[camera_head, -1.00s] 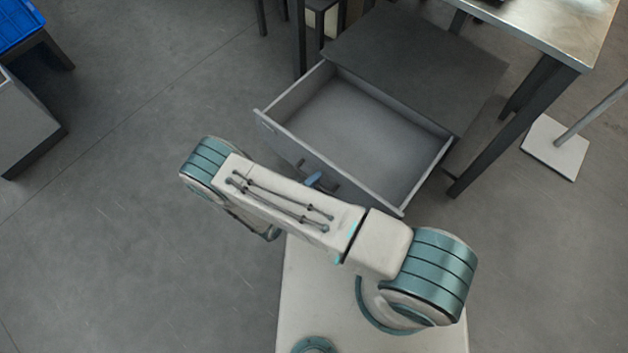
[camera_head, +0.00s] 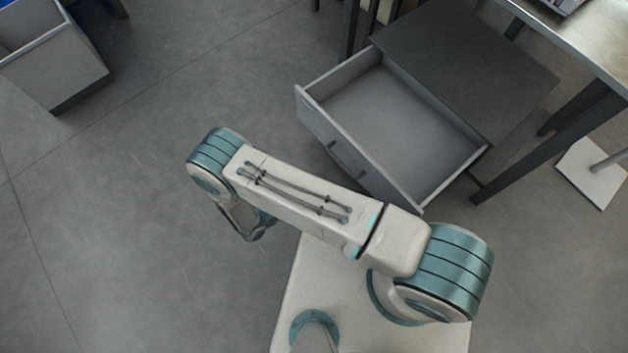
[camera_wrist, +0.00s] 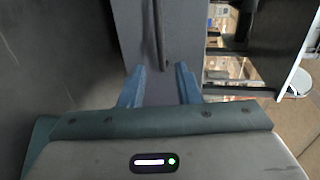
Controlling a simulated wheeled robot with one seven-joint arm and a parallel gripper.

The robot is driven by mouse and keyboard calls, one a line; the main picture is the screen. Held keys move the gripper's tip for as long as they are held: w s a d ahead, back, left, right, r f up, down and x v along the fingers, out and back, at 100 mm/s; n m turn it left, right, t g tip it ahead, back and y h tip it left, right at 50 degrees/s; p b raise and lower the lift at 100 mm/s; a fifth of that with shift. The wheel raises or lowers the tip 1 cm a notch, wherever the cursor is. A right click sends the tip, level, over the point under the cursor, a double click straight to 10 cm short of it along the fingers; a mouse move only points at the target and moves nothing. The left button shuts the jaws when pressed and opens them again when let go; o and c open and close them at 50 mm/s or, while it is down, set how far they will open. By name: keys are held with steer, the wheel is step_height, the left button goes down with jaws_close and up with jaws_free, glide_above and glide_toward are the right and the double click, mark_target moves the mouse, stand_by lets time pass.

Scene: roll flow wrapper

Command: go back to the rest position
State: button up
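My gripper (camera_wrist: 160,86) shows in the wrist view with its two blue fingers apart and nothing between them. The grey drawer front (camera_wrist: 146,30) with its dark handle stands ahead of the fingertips, apart from them. In the head view the drawer (camera_head: 400,120) is pulled out and looks empty inside. Its handle (camera_head: 346,160) is free. My arm lies folded across the lower middle of the head view, in front of the drawer. My gripper is hidden in the head view.
A metal-topped table (camera_head: 585,35) stands at the upper right, beside the drawer cabinet (camera_head: 470,65). A white base plate with a pole (camera_head: 590,175) is on the floor at the right. A grey bin (camera_head: 55,70) is at the upper left. The floor on the left is clear.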

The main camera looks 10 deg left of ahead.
stand_by(0.5)
steer(key=w+d+r+m+g+p, duration=0.4)
steer(key=r+m, duration=0.4)
steer(key=r, duration=0.6)
steer(key=w+d+r+m+g+p, duration=0.35)
steer(key=r+m+p, duration=0.3)
steer(key=r, duration=0.75)
steer(key=w+d+r+m+g+p, duration=0.4)
steer(key=r+m, duration=0.4)
steer(key=r, duration=0.6)
steer(key=s+d+r+m+y+p, duration=0.3)
steer(key=d+r+m+p, duration=0.2)
steer(key=r+m, duration=0.3)
steer(key=s+d+r+m+t+y+p, duration=0.1)
steer(key=s+d+r+m+y+p, duration=0.2)
steer(key=r, duration=1.3)
steer(key=s+d+r+m+y+p, duration=0.3)
steer(key=d+r+m+p, duration=0.3)
steer(key=r+m+p, duration=0.3)
step_height(320, 180, up, 3)
steer(key=s+m, duration=0.1)
steer(key=m, duration=0.3)
steer(key=shift+s+d+t, duration=0.35)
steer(key=shift+s, duration=0.05)
steer(key=shift+r+m, duration=0.1)
steer(key=shift+m, duration=0.15)
